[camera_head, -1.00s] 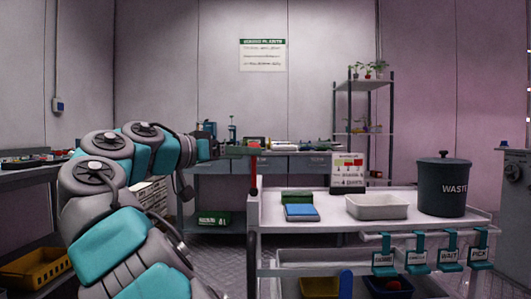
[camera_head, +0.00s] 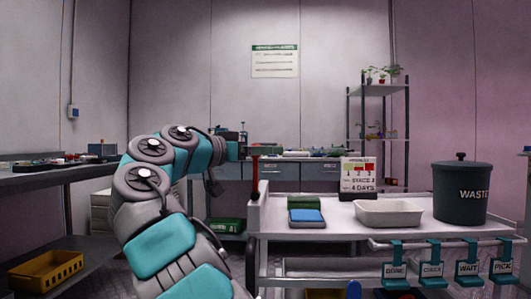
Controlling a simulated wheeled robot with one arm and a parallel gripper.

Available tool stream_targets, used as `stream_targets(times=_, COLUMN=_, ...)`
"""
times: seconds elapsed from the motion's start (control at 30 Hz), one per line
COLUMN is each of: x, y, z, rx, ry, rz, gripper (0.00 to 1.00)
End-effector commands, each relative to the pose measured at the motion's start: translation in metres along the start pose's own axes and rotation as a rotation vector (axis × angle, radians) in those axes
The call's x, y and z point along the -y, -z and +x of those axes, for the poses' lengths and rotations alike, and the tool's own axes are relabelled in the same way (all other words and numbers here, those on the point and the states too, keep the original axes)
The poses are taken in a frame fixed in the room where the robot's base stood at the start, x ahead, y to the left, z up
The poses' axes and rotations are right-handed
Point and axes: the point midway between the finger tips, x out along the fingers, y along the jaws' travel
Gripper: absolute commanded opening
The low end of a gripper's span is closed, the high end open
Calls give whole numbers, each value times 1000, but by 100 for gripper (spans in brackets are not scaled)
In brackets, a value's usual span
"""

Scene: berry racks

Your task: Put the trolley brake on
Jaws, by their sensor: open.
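The white trolley (camera_head: 345,222) stands at the right, its near left corner close to my arm. A red upright lever (camera_head: 255,176) with a dark lower end is at that corner; it looks like the brake lever. The trolley's wheels are out of view.
A bench stands behind; a yellow crate (camera_head: 46,271) is at lower left.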

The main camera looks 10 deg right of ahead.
Motion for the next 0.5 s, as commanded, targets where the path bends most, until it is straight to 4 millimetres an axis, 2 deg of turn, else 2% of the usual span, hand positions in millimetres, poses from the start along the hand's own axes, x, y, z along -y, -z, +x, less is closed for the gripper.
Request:
stream_targets(times=0.1, x=1, y=0, z=8, rx=-1, ry=2, rz=0, gripper=72)
stream_targets(times=0.33, x=1, y=1, z=8, rx=-2, ry=3, rz=0, gripper=72)
stream_targets(times=0.5, x=1, y=1, z=8, rx=-2, ry=3, rz=0, gripper=53)
